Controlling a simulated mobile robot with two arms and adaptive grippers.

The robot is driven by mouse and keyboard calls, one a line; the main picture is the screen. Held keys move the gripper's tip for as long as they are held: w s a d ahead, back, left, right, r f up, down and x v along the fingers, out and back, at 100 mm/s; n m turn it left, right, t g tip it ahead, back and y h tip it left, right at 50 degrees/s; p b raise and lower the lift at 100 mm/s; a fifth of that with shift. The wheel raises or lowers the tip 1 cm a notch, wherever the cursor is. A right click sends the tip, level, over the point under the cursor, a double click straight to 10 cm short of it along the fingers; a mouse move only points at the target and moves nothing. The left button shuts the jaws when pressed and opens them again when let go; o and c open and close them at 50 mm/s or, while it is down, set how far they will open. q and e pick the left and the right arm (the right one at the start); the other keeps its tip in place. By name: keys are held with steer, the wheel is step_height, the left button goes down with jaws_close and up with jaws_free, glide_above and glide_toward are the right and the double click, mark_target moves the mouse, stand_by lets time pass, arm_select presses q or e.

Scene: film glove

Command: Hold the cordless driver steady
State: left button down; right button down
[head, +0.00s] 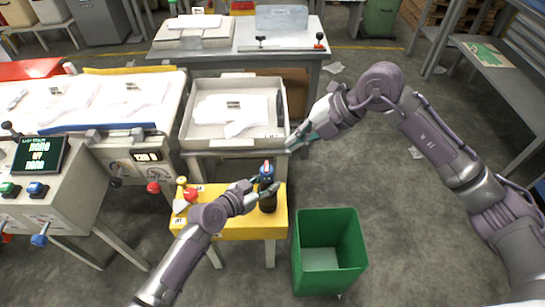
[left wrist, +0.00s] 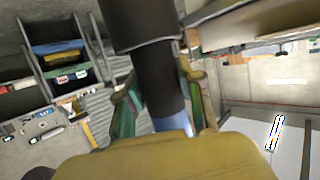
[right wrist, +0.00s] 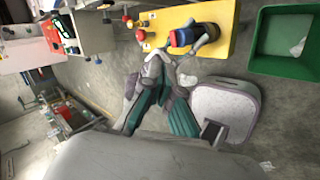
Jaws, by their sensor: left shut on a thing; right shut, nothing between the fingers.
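The cordless driver (head: 268,204), dark with a blue part and a red tip, stands upright at the right end of a small yellow bench (head: 240,222). My left gripper (head: 266,189) is shut around it from the left. In the left wrist view the driver's dark body (left wrist: 160,75) passes between the fingers (left wrist: 160,105). In the right wrist view its blue part (right wrist: 181,38) shows near the yellow bench top. My right gripper (head: 301,138) is shut and empty, above and right of the driver, apart from it. Its fingers also show in the right wrist view (right wrist: 160,65).
A green bin (head: 329,250) stands on the floor right of the bench. A grey tray (head: 234,85) with white film gloves is behind it. Small red and yellow items (head: 185,192) are on the bench's left end. The floor at right is largely clear.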

steer(key=m, duration=0.4)
steer(key=d+r+m+y, duration=0.1)
steer(key=m, duration=0.3)
steer(key=d+m, duration=0.1)
steer(key=m, duration=0.3)
steer(key=shift+r+y, duration=0.15)
steer(key=shift+y, duration=0.15)
glide_above(267, 167)
steer(key=d, duration=0.1)
steer(key=f, duration=0.7)
steer(key=shift+s+d, duration=0.15)
steer(key=shift+s, duration=0.1)
steer(key=shift+w+f, duration=0.15)
steer(key=shift+f, duration=0.45)
steer(key=shift+w+f, duration=0.15)
steer(key=shift+f, duration=0.45)
steer(key=shift+w+f, duration=0.2)
steer(key=shift+f, duration=0.5)
